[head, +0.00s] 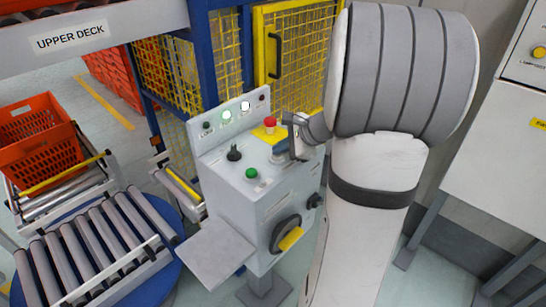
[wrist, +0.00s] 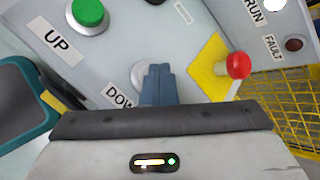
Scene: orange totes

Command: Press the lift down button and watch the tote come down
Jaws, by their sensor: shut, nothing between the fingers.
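My gripper (wrist: 158,82) is shut and empty, with its blue-grey fingertips over the pale round button (wrist: 137,76) beside the partly covered DOWN label (wrist: 118,96). The fingers hide part of the button, and I cannot tell whether they touch it. In the head view my gripper (head: 286,148) is at the right of the grey control box (head: 232,190). A green button (wrist: 88,12) is beside the UP label (wrist: 57,40). An orange tote (head: 40,150) sits on rollers at the left; I cannot tell whether it is on the lift.
A red mushroom button (wrist: 238,65) on a yellow plate stands close to the fingers. A black joystick (head: 234,152) and a lit white lamp (head: 245,106) are on the box. Yellow mesh caging (head: 305,45) stands behind. A roller turntable (head: 95,250) is at lower left.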

